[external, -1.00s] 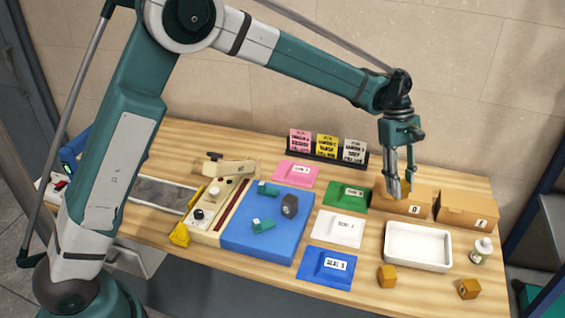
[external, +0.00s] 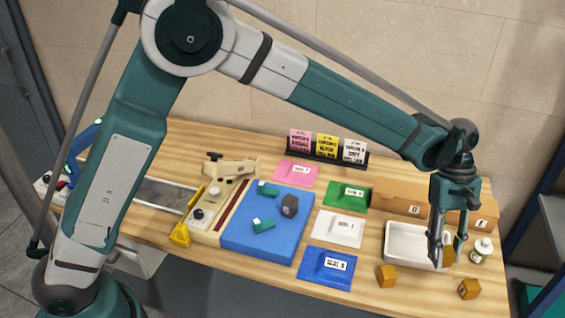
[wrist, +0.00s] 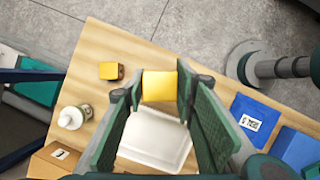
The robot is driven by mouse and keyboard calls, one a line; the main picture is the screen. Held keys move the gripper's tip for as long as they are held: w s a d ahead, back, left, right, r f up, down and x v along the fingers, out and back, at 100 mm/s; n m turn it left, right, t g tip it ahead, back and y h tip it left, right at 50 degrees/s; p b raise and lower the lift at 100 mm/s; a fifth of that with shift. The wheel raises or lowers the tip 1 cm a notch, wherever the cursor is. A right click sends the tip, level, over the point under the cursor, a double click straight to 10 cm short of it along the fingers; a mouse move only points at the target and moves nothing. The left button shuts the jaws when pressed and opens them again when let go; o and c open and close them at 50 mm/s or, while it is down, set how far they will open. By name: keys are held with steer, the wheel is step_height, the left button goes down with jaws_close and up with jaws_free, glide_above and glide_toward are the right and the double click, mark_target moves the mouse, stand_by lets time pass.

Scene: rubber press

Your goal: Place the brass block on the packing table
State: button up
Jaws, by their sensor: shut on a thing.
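My gripper (external: 441,258) points down over the right front part of the wooden table (external: 365,293), above the front right of the white tray. In the wrist view (wrist: 158,88) its green fingers are on both sides of a bright yellow brass block (wrist: 159,86), shut on it. The block looks larger than the cube on the table, so it is held above the surface. In the external view the fingers mostly hide it. I cannot tell its exact height.
Two orange-brown cubes stand near the front edge, one left (external: 387,275) and one right (external: 469,289). The white tray (external: 402,262) lies behind them. A small bottle (external: 482,250) stands at right, cardboard boxes (external: 400,193) behind, and a blue packet (external: 326,268) at left.

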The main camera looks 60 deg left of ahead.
steer(key=shift+w+a+f, duration=0.1)
steer(key=shift+f, duration=1.8)
steer(key=shift+f, duration=3.15)
steer(key=shift+f, duration=0.1)
steer(key=shift+f, duration=1.75)
steer(key=shift+f, duration=0.1)
steer(key=o, duration=0.7)
steer(key=shift+f, duration=0.1)
steer(key=o, duration=0.4)
